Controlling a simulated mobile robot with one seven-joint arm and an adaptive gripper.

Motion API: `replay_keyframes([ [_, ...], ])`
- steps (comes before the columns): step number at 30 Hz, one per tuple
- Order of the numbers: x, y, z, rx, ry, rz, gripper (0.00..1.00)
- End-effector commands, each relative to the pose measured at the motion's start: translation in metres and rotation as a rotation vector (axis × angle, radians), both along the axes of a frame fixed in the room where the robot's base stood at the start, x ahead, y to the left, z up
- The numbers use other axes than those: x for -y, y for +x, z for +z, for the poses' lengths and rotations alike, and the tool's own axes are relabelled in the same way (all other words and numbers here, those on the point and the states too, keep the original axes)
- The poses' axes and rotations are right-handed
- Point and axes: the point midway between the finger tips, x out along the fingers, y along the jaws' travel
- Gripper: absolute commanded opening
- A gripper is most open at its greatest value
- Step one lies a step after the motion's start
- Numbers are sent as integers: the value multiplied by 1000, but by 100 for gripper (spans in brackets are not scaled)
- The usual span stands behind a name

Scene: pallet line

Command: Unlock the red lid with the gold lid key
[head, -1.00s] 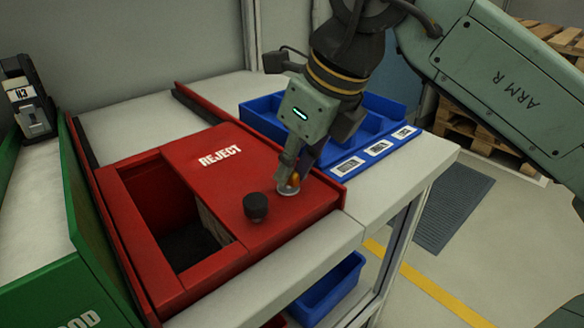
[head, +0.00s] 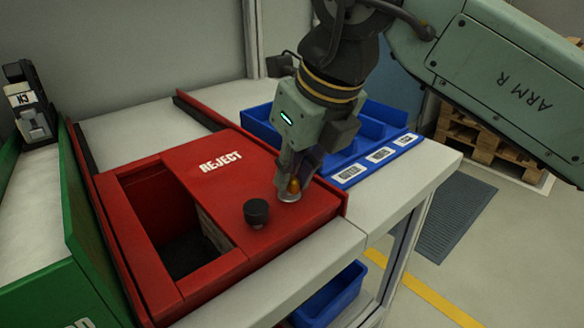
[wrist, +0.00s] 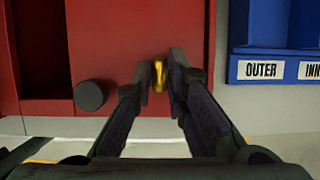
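The red lid (head: 225,185) marked REJECT covers the right part of the red bin (head: 130,235). A black knob (head: 256,212) stands on it near the front; the knob also shows in the wrist view (wrist: 90,95). My gripper (head: 291,182) points down over the lid's right front part. In the head view the key (head: 294,186) stands at a round silver lock (head: 289,197) on the lid. How deep it sits is hidden.
A blue divided tray (head: 350,178) with labels lies right of the bin. A green bin (head: 70,190) and a black device (head: 32,108) are at the left. The bin's left part is an open hole. A blue crate (head: 330,300) is below the table.

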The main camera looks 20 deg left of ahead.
Motion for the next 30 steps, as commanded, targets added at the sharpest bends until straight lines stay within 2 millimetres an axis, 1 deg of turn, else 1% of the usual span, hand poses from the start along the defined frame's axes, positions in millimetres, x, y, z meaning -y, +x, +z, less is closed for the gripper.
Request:
replay_keyframes([
  [1, 0, 0, 0, -1, 1, -1, 16],
  [9, 0, 0, 0, -1, 1, -1, 33],
  [17, 0, 0, 0, -1, 1, 0, 33],
  [20, 2, -1, 5, 0, 1, -1, 33],
  [23, 6, -3, 17, 1, 2, -3, 33],
  [30, 21, -14, 64, 3, 2, -3, 33],
])
